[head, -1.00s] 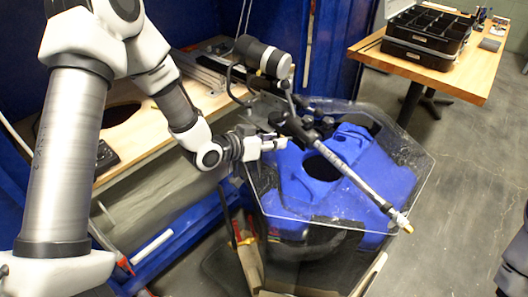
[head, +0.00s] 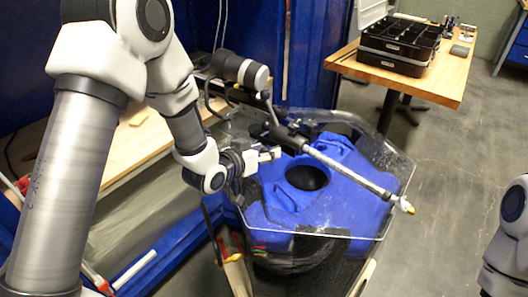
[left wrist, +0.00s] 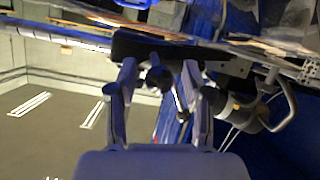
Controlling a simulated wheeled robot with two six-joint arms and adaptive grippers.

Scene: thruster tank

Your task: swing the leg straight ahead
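The leg, a long grey rod with a pale tip (head: 350,173), lies slanting over the clear plate (head: 355,232), from a dark joint at the upper left down to the right. Its tip reaches past the plate's right edge. My left gripper (head: 276,154) is just below the dark joint end, left of the rod. In the left wrist view my left gripper (left wrist: 160,78) has its fingers apart, with a dark part just beyond and between the tips. I cannot tell whether they touch it. My right gripper is out of view; only part of that arm shows at the right edge.
A blue tank (head: 330,200) with a round dark hole sits under the plate. A wooden table (head: 440,85) with a black organizer case (head: 400,45) is at the upper right. The floor at right is clear.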

